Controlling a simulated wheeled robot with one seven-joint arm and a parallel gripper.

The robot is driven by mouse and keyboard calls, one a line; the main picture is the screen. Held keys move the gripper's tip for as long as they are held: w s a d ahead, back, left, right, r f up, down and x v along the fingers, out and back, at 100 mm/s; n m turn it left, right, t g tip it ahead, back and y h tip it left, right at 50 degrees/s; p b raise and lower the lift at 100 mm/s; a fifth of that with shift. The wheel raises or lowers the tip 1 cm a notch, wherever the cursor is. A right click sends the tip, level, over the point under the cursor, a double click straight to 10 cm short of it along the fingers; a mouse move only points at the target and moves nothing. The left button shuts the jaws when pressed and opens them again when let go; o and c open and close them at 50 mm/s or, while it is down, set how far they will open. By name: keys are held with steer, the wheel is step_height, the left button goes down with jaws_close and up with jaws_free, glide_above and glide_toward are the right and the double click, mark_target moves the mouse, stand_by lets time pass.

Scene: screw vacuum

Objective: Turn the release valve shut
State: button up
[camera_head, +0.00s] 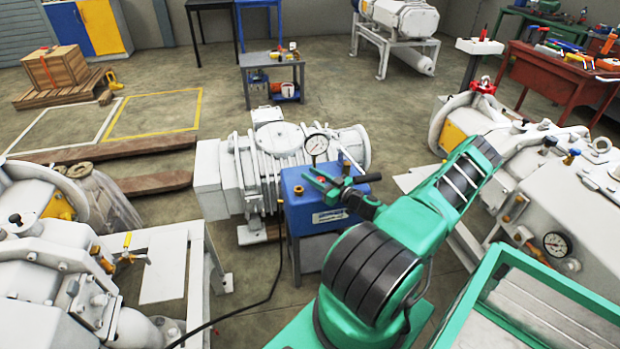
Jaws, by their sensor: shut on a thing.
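The blue vacuum pump box (330,216) stands in the middle of the view, with a round pressure gauge (316,146) above its top. My gripper (317,180) reaches in from the right over the box top, its fingertips just below the gauge. It is shut on a small part there, which appears to be the release valve. The fingers hide most of that part, so its turn angle cannot be told. An orange-brown knob (298,190) sits on the box to the left of the fingers. A black handle (366,178) sticks out to the right, behind my wrist.
A white ribbed machine (270,150) stands right behind the blue box. White machines flank it at left (60,265) and right (570,190). A black hose (262,298) runs along the floor. A small grey table (272,60) stands behind; open floor lies around it.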

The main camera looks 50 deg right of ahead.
steer(key=m+h, duration=0.2)
steer(key=h, duration=0.1)
steer(key=d+m+h, duration=0.1)
steer(key=m+h, duration=0.1)
steer(key=h, duration=0.1)
steer(key=shift+s+d+g+h, duration=0.1)
steer(key=shift+g+h, duration=0.2)
steer(key=shift+g, duration=0.1)
steer(key=shift+s+d+m+g+h, duration=0.1)
steer(key=shift+d+m+g+h, duration=0.1)
steer(key=shift+m+g+h, duration=0.4)
steer(key=shift+s+d+m+g+h, duration=0.1)
steer(key=shift+d+m+g+h, duration=0.1)
steer(key=shift+m+h, duration=0.65)
steer(key=shift+s+d+m+g+h, duration=0.15)
steer(key=shift+m+g+h, duration=0.3)
steer(key=shift+h, duration=0.5)
steer(key=shift+d+m+g+h, duration=0.15)
steer(key=shift+m+g+h, duration=0.3)
steer(key=shift+h, duration=0.15)
steer(key=o, duration=1.1)
steer(key=shift+c, duration=0.2)
steer(key=shift+s, duration=0.1)
